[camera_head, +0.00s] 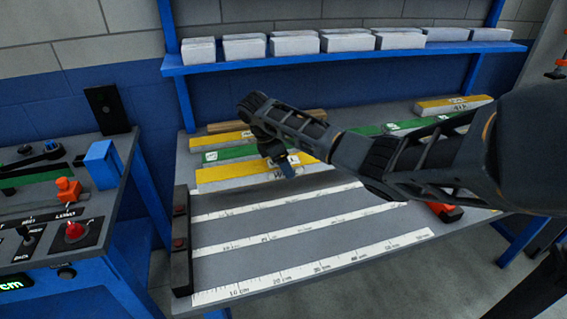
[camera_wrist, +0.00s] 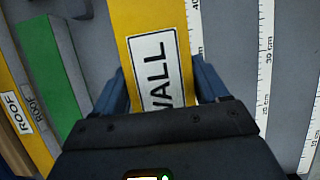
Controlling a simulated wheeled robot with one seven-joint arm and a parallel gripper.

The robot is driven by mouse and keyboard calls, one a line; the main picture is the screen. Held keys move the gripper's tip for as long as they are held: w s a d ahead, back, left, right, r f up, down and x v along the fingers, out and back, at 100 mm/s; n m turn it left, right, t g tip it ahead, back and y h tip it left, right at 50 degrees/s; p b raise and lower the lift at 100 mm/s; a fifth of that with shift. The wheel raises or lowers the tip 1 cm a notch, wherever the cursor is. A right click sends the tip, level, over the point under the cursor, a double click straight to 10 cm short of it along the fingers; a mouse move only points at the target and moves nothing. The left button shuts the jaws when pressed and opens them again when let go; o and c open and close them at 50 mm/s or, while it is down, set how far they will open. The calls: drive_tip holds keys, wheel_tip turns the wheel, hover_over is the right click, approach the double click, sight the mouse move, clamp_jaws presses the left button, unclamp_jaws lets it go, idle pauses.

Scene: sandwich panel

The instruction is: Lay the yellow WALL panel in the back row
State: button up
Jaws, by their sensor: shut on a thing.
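The yellow WALL panel (camera_head: 228,175) lies lengthwise along the table, in front of a green panel (camera_head: 232,153), and I cannot tell whether it touches the table. My gripper (camera_head: 284,166) is over its right part. In the wrist view, my gripper (camera_wrist: 163,82) is shut on the panel's long sides, with a finger on each side of the WALL label (camera_wrist: 157,72). The yellow panel also shows in the wrist view (camera_wrist: 145,15). The lower end of the label is hidden by my gripper.
Behind the green panel lies another yellow panel (camera_head: 217,140), labelled ROOF in the wrist view (camera_wrist: 12,80). White rulers (camera_head: 318,271) cross the bare front of the table. A black stop block (camera_head: 181,240) stands at the left. More panels (camera_head: 450,105) lie at the back right.

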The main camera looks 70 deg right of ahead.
drive_tip(key=shift+f+b, duration=2.5)
drive_tip(key=shift+f, duration=0.2)
drive_tip(key=shift+f, duration=0.45)
drive_tip(key=o, duration=1.2)
drive_tip(key=shift+o, duration=0.2)
drive_tip(key=p+v, duration=0.1)
drive_tip(key=v, duration=0.7)
drive_tip(key=shift+f, duration=0.1)
drive_tip(key=shift+a, duration=0.1)
